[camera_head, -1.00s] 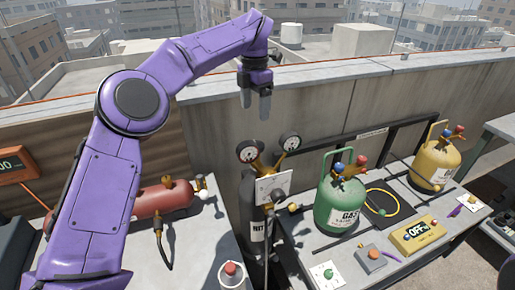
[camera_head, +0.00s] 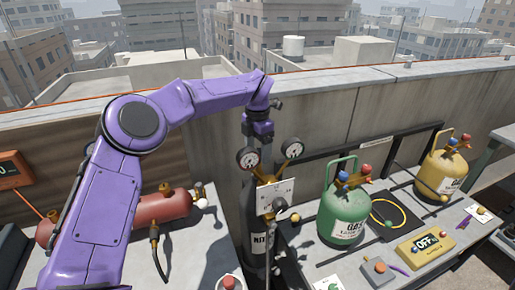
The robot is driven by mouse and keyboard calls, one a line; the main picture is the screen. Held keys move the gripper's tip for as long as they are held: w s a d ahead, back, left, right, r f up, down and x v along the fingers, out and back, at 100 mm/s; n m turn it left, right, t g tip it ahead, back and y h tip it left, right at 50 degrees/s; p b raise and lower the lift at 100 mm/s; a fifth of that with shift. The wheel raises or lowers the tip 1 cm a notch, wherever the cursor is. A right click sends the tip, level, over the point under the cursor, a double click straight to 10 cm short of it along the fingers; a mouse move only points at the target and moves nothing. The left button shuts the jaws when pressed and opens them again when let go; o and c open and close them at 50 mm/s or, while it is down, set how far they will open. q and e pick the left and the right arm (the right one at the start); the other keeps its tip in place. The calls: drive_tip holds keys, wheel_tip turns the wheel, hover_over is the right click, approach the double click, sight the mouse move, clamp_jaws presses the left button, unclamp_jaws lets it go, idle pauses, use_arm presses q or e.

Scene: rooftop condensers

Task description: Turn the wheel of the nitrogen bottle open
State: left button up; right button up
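The nitrogen bottle (camera_head: 255,240) is a dark upright cylinder between the two benches, with a partly visible white label. Two round pressure gauges, the left one (camera_head: 248,159) and the right one (camera_head: 292,149), sit on its brass regulator, above a white tag (camera_head: 275,194). I cannot make out the bottle's wheel; the gauges and my gripper cover that area. My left gripper (camera_head: 259,144) points down at the bottle's top, between and behind the gauges. Its fingertips are partly hidden, so their spread and any contact do not show. My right gripper is not in view.
A red cylinder (camera_head: 135,216) lies on the left bench. A green gas bottle (camera_head: 342,217), a yellow bottle (camera_head: 438,172) and a yellow meter (camera_head: 425,247) stand on the right bench. The concrete parapet (camera_head: 340,105) runs close behind the bottle.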

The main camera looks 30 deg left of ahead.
use_arm(q)
drive_tip(key=shift+w, duration=0.1)
drive_tip(key=c, duration=1)
drive_tip(key=shift+c, duration=0.2)
